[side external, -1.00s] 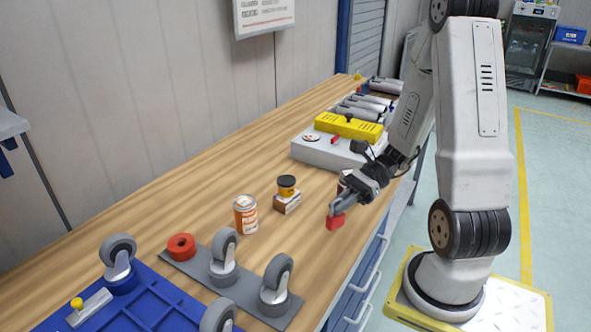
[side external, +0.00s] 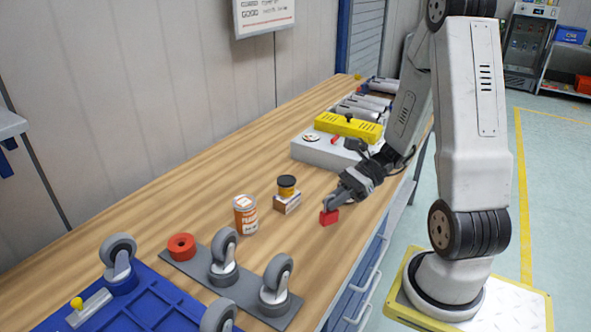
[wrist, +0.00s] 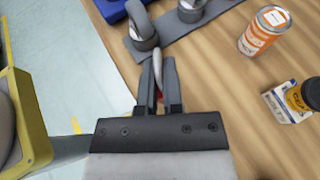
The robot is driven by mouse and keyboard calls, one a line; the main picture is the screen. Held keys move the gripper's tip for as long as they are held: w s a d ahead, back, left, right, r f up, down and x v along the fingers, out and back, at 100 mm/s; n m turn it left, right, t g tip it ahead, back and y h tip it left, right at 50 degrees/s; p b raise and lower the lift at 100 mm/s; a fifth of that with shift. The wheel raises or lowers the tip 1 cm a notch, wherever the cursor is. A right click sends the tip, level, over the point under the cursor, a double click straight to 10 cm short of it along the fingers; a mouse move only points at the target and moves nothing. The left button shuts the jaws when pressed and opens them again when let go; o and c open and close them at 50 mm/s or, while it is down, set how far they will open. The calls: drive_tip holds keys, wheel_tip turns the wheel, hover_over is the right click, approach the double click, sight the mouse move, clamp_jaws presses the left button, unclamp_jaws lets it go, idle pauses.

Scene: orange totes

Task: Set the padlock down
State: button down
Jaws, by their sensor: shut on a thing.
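The red padlock (side external: 329,216) is at my gripper's fingertips, low over the wooden workbench near its front edge. I cannot tell whether its underside touches the wood. My gripper (side external: 335,203) is shut on the padlock. In the wrist view my gripper (wrist: 159,72) has its two grey fingers around the pale shackle (wrist: 157,72). Only a sliver of the red body shows there between the fingers.
An orange and white can (side external: 245,215) and a small box (side external: 287,201) with a dark-lidded jar on it stand left of the padlock. Casters on a grey plate (side external: 190,266) and a blue tray (side external: 150,305) are nearer the camera. Bare wood surrounds the padlock.

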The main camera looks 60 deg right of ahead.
drive_tip(key=w+a+r+m+t+h, duration=0.1)
drive_tip(key=w+r+m+t+h, duration=0.2)
drive_tip(key=w, duration=0.7)
drive_tip(key=w+r+m+t+h, duration=0.3)
drive_tip(key=w+r+m+h, duration=0.1)
drive_tip(key=w, duration=0.6)
drive_tip(key=shift+w+a+r+m+h, duration=0.25)
drive_tip(key=shift+a+r+m+h, duration=0.15)
drive_tip(key=shift+r+m, duration=0.55)
drive_tip(key=a, duration=0.7)
drive_tip(key=shift+r, duration=0.1)
